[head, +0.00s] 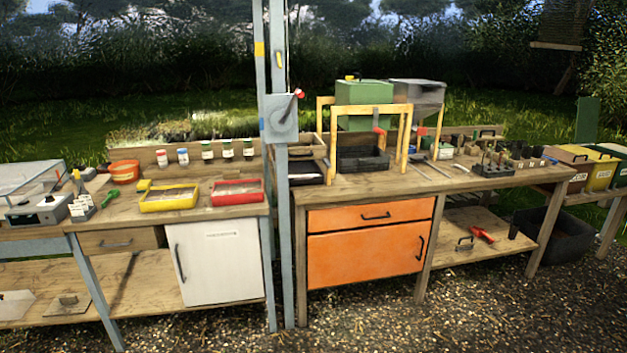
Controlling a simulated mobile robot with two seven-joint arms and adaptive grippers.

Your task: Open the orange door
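The orange door (362,258) is the large lower front of the orange cabinet under the right bench. It looks shut, flush with the cabinet. Its dark handle (420,248) stands upright near the door's right edge. An orange drawer (345,218) with a dark horizontal handle (376,216) sits just above the door and looks shut. Neither of my grippers shows in the head view.
A grey-blue post (284,230) stands left of the orange cabinet. A white cabinet door (217,262) is under the left bench. An open shelf (470,242) lies right of the orange cabinet. The gravel ground (400,325) in front is clear.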

